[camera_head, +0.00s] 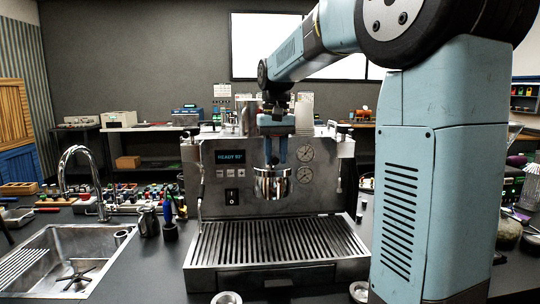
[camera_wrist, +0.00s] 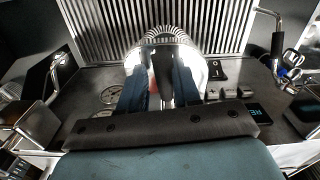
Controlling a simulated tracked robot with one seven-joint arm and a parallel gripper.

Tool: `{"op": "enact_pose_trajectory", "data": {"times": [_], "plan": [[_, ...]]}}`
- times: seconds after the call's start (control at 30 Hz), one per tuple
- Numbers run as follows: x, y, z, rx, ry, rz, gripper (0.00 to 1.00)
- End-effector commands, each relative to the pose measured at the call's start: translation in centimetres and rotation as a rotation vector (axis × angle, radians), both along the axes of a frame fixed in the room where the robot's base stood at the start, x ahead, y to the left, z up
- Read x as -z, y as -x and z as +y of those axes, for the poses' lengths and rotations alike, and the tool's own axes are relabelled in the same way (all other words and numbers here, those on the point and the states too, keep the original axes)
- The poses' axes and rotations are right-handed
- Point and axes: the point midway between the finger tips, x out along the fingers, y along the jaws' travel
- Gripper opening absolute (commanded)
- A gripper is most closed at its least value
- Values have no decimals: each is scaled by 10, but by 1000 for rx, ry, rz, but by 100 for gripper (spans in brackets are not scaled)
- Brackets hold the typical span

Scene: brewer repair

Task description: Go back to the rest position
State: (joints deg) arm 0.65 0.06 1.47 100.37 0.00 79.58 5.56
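My gripper (camera_head: 276,160) points down in front of the espresso brewer (camera_head: 225,205), close to its shiny chrome cylinder (camera_head: 272,186) above the drip tray. In the wrist view my two blue fingers (camera_wrist: 160,88) stand apart, with a dark gap between them. The chrome cylinder (camera_wrist: 196,60) shows just beyond the fingertips; I cannot tell whether they touch it. Nothing is clearly held. The brewer's display (camera_head: 231,157) is lit and reads ready.
A ridged drip tray (camera_head: 275,241) lies below my gripper. A sink (camera_head: 62,262) with a tall curved tap (camera_head: 82,165) is at the left. Two small round metal pieces sit at the counter's front edge.

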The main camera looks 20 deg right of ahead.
Motion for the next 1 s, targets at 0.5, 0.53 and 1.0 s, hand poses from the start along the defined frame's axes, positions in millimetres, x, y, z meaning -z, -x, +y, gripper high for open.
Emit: {"op": "enact_pose_trajectory", "data": {"times": [0.5,0.53,1.0], "plan": [[0,0,-18,-233,0,0,32],[0,0,-18,-236,0,0,32],[0,0,-18,-236,0,0,53]]}}
